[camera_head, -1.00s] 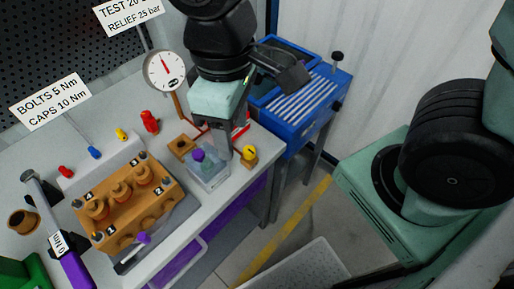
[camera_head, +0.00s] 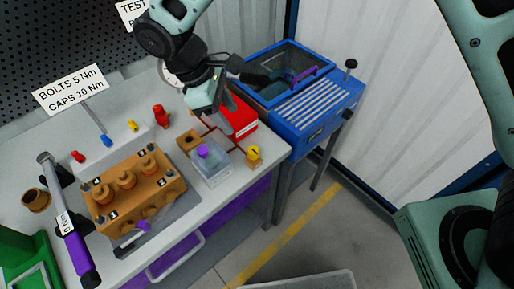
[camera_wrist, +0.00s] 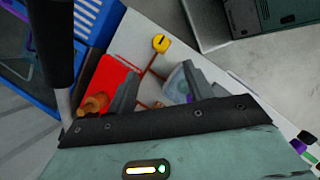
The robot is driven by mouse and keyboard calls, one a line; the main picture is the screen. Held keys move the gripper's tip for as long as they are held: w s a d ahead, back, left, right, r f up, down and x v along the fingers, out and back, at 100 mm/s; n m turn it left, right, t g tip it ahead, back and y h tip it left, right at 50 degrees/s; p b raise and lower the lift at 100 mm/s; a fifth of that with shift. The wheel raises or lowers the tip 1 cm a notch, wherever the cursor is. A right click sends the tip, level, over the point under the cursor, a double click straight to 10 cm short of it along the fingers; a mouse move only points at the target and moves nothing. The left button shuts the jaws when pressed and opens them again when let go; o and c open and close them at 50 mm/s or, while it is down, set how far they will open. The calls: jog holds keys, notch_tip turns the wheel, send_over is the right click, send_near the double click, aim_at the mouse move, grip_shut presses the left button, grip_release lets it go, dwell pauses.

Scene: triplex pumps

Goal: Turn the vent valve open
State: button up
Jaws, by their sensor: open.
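A small yellow knob with a dark mark (camera_head: 254,152) sits on a brass-coloured block at the bench's right front edge; it looks like the vent valve, but no label shows. In the wrist view the yellow knob (camera_wrist: 160,43) lies beyond the fingertips with a dark slot across its top. A thin red-brown line runs from it toward the gauge. My gripper (camera_head: 219,118) is over the back of the bench, beside the red box (camera_head: 239,117), apart from the knob. Its two fingers (camera_wrist: 161,86) are spread with nothing between them.
A clear box (camera_head: 212,171) with a purple-topped item stands left of the knob. The orange pump block (camera_head: 132,190) and a torque wrench (camera_head: 72,235) lie further left. A blue washing station (camera_head: 310,98) stands at the right.

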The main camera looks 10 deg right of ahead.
aim_at(253, 150)
jog(key=p+x, duration=0.3)
jog(key=x, duration=1.1)
jog(key=shift+f+p, duration=0.3)
jog(key=shift+f, duration=0.1)
jog(key=c, duration=1)
